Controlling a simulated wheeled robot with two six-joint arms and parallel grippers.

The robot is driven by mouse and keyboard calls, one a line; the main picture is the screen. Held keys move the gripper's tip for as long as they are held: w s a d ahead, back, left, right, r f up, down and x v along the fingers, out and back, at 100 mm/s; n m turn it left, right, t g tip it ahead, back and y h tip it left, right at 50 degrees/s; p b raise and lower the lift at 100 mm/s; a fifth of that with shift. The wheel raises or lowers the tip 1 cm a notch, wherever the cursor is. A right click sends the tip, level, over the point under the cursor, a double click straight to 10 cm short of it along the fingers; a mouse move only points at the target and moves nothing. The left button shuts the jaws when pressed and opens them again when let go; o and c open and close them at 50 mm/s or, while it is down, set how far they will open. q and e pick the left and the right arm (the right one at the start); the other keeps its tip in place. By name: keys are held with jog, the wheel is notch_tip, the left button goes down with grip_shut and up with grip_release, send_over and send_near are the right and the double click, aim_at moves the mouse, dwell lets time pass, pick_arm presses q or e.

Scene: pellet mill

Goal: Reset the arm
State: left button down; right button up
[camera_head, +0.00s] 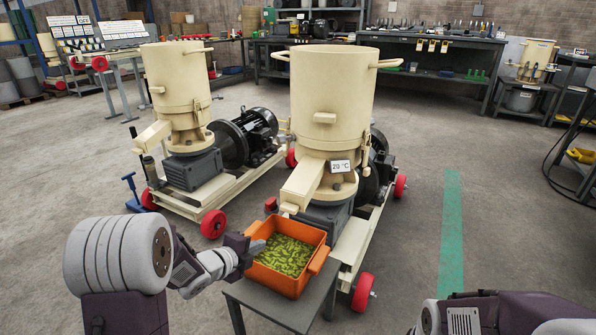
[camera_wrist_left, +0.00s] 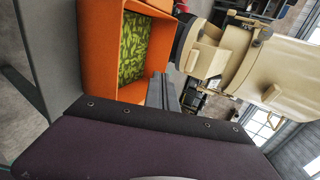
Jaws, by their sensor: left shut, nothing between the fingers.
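My left gripper (camera_head: 256,247) is shut and empty at the left rim of an orange bin (camera_head: 318,262). From the head view I cannot tell whether its fingertips touch the bin or hover just above the rim. The bin holds green pellets (camera_head: 283,255) and stands on a small grey table (camera_head: 290,308). In the left wrist view the shut fingers (camera_wrist_left: 162,92) show beside the bin (camera_wrist_left: 95,75). My right arm shows only in part at the lower right of the head view, and its gripper is out of view.
A cream pellet mill (camera_head: 332,95) with a 20 °C display (camera_head: 341,166) stands behind the bin, its chute above the bin's back edge. A second mill (camera_head: 177,85) stands to the left. Workbenches (camera_head: 430,42) line the back wall. Open floor with a green stripe (camera_head: 451,230) lies to the right.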

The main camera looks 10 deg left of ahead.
pick_arm(q)
jog(key=d+r+p, duration=0.4)
jog(key=d+r, duration=0.1)
jog(key=r, duration=0.4)
jog(key=s+a+f+n+g+y+p, duration=0.1)
jog(key=s+f+n+g, duration=0.25)
jog(key=s+n, duration=0.45)
jog(key=s+a+f+n+g+y+p, duration=0.1)
jog(key=s+f+n+g+y, duration=0.1)
jog(key=s+n+g, duration=0.4)
jog(key=s+a+f+n+g+y+p, duration=0.1)
jog(key=s+a+f+n, duration=0.15)
jog(key=s+n, duration=0.75)
notch_tip(320, 180, up, 36)
jog(key=m+p, duration=0.1)
jog(key=p, duration=3.6)
jog(key=shift+s+d+m, duration=0.2)
jog(key=shift+d+m, duration=0.1)
jog(key=shift+d, duration=0.15)
